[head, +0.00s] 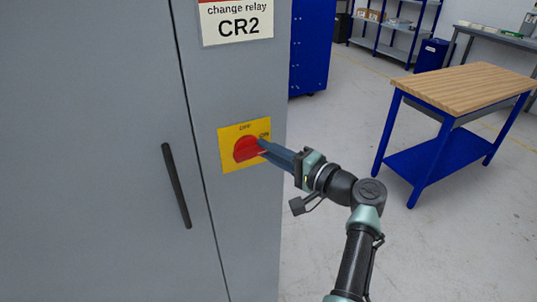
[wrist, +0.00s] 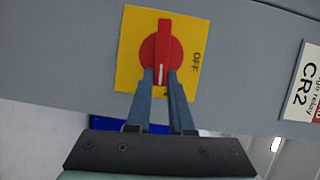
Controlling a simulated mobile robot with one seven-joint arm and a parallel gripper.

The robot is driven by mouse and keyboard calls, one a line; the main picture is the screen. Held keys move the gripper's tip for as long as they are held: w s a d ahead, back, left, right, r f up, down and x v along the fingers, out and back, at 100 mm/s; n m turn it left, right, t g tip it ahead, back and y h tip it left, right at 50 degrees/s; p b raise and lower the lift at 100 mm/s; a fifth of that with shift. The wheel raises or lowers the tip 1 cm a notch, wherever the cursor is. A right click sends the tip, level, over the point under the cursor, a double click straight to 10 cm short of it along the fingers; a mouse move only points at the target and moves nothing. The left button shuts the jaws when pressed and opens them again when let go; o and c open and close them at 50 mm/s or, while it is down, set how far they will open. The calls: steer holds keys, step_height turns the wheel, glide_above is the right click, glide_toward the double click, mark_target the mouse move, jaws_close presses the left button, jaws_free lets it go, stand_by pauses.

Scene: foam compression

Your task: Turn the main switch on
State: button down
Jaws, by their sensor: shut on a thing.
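The main switch (head: 243,151) is a red rotary knob on a yellow plate (head: 229,163) on the grey cabinet front. In the head view, "OFF" stands above the knob and "ON" to its right. In the wrist view, the red knob (wrist: 163,40) has a raised bar with a white mark at its lower end, between my fingers. "OFF" reads sideways to the right of the bar, so the mark points a quarter turn away from it, to the ON side. My gripper (wrist: 161,76) is shut on the bar's lower end. The fingers hide most of the "ON" word.
A black door handle (head: 177,186) is left of the switch. A CR2 label (head: 238,27) is above it. A wood-topped blue bench (head: 465,88) stands at the right, with shelves behind. The floor between cabinet and bench is clear.

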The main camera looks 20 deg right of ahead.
steer(key=shift+f+m, duration=0.25)
steer(key=shift+m, duration=0.25)
steer(key=c, duration=0.8)
jaws_free()
steer(key=shift+s, duration=0.1)
steer(key=b+v, duration=0.2)
steer(key=v, duration=1)
steer(key=shift+s+d+f+b, duration=0.2)
steer(key=shift+s+f+b, duration=0.05)
steer(key=shift+s+b, duration=0.1)
